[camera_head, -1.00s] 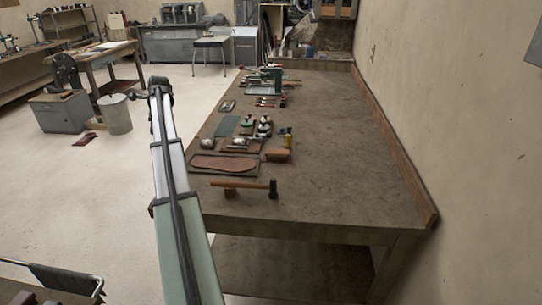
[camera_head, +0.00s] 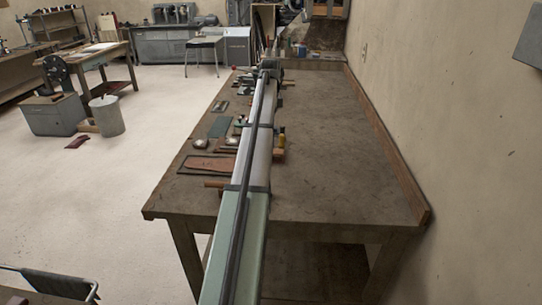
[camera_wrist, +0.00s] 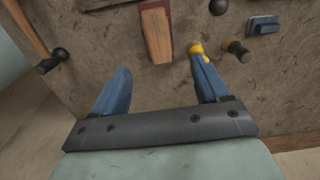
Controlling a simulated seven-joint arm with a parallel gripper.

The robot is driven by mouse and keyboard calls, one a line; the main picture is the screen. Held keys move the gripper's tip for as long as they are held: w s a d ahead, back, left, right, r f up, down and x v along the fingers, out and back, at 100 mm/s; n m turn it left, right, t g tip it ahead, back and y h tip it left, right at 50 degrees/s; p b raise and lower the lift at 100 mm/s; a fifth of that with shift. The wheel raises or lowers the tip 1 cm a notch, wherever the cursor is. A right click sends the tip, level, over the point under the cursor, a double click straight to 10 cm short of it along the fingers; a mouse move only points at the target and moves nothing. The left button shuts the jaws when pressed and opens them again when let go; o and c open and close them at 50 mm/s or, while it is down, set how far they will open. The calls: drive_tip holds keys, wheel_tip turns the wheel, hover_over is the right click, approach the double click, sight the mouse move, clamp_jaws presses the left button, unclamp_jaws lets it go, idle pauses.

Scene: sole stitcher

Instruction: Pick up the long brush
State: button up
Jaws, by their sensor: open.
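I cannot single out the long brush in either view; my arm hides much of the row of tools in the head view. In the wrist view, my gripper (camera_wrist: 163,68) is open, its two blue fingers apart with nothing held between them. A flat brown wooden piece (camera_wrist: 157,35) lies ahead of the gap between the fingers. A yellow-ended item (camera_wrist: 196,48) lies at the right fingertip; I cannot tell whether they touch. A long wooden rod (camera_wrist: 25,25) lies at the upper left, near a black knobbed part (camera_wrist: 52,61).
The workbench (camera_head: 340,150) has a wide clear area right of my arm, bounded by a wooden edge board (camera_head: 385,145) along the wall. A blue-grey block (camera_wrist: 264,26) lies at upper right.

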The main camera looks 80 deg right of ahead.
wheel_tip(320, 180, down, 14)
drive_tip(key=shift+s+a+r, duration=0.1)
drive_tip(key=shift+s+a, duration=0.05)
idle(0.7)
drive_tip(key=shift+c, duration=0.2)
drive_tip(key=c, duration=1)
drive_tip(key=shift+c, duration=0.2)
drive_tip(key=shift+r, duration=0.1)
wheel_tip(320, 180, up, 10)
drive_tip(key=shift+f, duration=0.1)
